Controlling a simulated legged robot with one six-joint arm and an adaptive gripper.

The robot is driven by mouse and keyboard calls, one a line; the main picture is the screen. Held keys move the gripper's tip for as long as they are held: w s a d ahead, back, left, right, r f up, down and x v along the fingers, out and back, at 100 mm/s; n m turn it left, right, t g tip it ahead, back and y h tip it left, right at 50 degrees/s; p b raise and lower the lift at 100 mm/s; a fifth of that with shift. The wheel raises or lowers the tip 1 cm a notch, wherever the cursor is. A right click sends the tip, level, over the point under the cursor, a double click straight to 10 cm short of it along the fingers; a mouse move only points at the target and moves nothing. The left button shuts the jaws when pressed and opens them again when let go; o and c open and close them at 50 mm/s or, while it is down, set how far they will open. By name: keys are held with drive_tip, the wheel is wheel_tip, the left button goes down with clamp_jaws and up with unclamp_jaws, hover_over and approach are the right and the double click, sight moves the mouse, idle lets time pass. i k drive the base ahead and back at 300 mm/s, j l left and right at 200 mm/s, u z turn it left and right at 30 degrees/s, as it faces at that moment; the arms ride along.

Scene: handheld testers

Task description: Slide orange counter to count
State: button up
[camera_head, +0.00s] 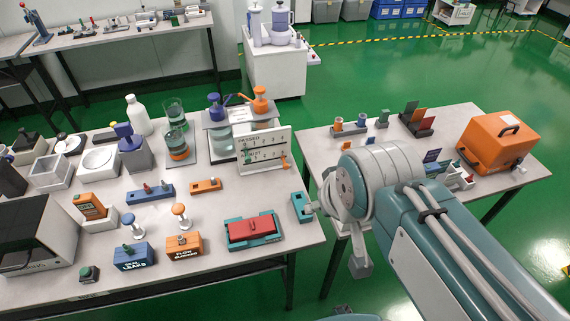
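A white counter board (264,151) with printed text and two rows of marks stands upright near the right edge of the left table. The orange counter (284,162) is a small piece at the board's right end. A small green piece sits at its left end. My gripper (336,238) is in front and to the right of the board, over the gap between the two tables, apart from the orange counter. My own wrist hides much of it, and its finger opening is unclear.
Orange and blue pump bottles (260,105) stand right behind the board. A teal tray with a red piece (251,230) lies in front of it, and a small teal block (302,207) sits at the table edge. The right table holds an orange case (497,143).

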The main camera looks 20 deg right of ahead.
sight(285, 166)
drive_tip(key=k+j+u, duration=0.15)
drive_tip(key=u, duration=0.2)
drive_tip(key=k+j+u, duration=0.1)
drive_tip(key=j+u, duration=0.55)
drive_tip(key=z, duration=0.4)
drive_tip(key=k, duration=0.05)
